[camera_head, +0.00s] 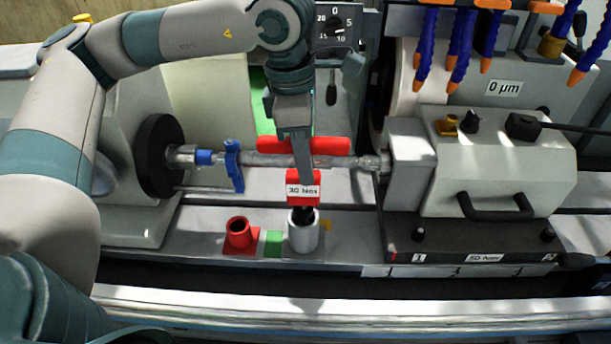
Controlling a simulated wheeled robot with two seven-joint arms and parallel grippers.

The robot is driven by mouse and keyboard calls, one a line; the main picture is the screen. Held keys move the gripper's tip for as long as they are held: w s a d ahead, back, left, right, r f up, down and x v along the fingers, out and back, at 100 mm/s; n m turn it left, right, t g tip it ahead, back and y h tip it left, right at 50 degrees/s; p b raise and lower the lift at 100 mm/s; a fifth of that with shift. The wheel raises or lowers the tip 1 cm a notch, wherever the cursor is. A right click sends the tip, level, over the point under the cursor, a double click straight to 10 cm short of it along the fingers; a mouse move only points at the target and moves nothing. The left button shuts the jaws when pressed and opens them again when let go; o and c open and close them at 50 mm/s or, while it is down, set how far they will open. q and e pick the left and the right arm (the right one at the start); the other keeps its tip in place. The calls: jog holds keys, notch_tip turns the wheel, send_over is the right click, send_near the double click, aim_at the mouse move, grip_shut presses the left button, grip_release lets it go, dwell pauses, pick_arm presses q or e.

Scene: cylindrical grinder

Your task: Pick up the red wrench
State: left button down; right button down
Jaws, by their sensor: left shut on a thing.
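The red wrench (304,188) is in the middle of the view, upright, with a red crossbar handle at the top and a red block marked "30 Nms" below. Its black lower end is at the mouth of a grey cylindrical holder (303,238). I cannot tell how deep it sits in it. My left gripper (303,165) comes down from above and is shut on the wrench between the crossbar and the block. Its fingers hide part of the wrench. My right gripper is not in view.
A red empty socket (239,233) and a green square (273,243) are left of the holder. A horizontal shaft (265,160) with a blue clamp (233,165) runs close behind the wrench. A grinder housing (500,165) stands at the right, with blue hoses (468,40) above.

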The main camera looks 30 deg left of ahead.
pick_arm(q)
notch_tip(320, 180, up, 14)
jog(key=b, duration=0.4)
jog(key=shift+r, duration=0.25)
jog(key=shift+w+r, duration=0.1)
